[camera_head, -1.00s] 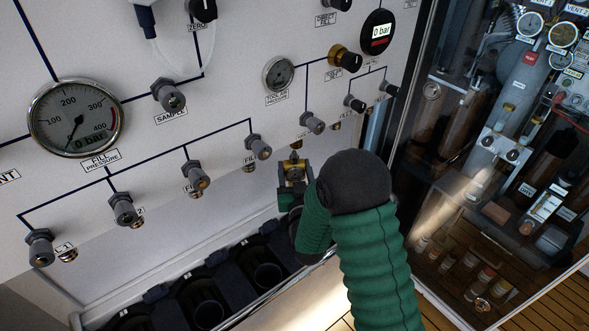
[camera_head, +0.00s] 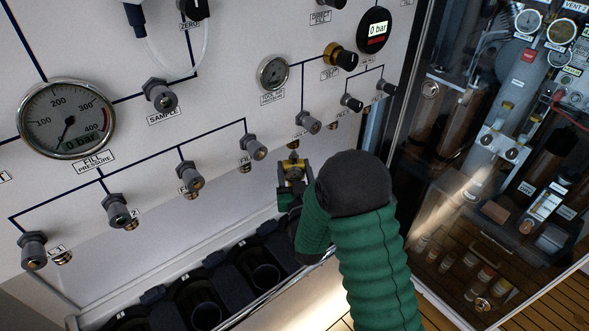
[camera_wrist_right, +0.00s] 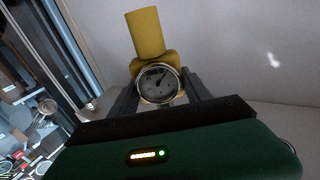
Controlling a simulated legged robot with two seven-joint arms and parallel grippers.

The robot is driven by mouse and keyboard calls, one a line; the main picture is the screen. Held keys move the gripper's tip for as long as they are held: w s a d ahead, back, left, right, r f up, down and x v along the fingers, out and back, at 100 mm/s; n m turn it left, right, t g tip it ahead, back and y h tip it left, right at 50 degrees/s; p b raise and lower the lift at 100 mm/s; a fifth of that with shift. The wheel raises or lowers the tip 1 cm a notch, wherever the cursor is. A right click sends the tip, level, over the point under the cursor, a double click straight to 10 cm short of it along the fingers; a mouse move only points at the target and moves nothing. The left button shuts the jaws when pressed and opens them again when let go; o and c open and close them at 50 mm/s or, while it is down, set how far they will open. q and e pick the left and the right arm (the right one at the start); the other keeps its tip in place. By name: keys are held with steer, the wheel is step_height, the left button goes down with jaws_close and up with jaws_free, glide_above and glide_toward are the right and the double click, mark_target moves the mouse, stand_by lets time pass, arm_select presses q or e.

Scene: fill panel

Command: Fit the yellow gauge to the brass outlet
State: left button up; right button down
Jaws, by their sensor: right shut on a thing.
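My right gripper (camera_head: 293,180) is shut on the yellow gauge (camera_head: 293,168), low in front of the panel, below the row of outlets. In the right wrist view the gauge (camera_wrist_right: 158,82) shows a round dial facing the camera and a yellow cylinder rising above it. The gripper's dark fingers (camera_wrist_right: 159,88) hold it on both sides. Several small brass outlets sit under the grey valves, among them one (camera_head: 245,166) left of the gauge. Which is the task's brass outlet I cannot tell. The gauge looks apart from the outlets. My left gripper is not in view.
The white panel carries a large fill pressure gauge (camera_head: 66,118), a smaller dial (camera_head: 273,73) and a brass knob (camera_head: 340,56). A rack of dark cylinder holders (camera_head: 205,300) lies below. A glass cabinet (camera_head: 500,160) stands at the right.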

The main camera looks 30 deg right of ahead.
steer(key=shift+a, duration=0.1)
stand_by(0.4)
steer(key=shift+r+p, duration=1.05)
steer(key=shift+r, duration=0.75)
steer(key=shift+c, duration=2)
jaws_free()
steer(key=v, duration=0.5)
steer(key=shift+s+a+f, duration=0.15)
steer(key=shift+s, duration=0.05)
steer(key=p, duration=1.3)
glide_toward(293, 161)
steer(key=v, duration=0.6)
steer(key=shift+s+b, duration=0.15)
steer(key=shift+b, duration=0.15)
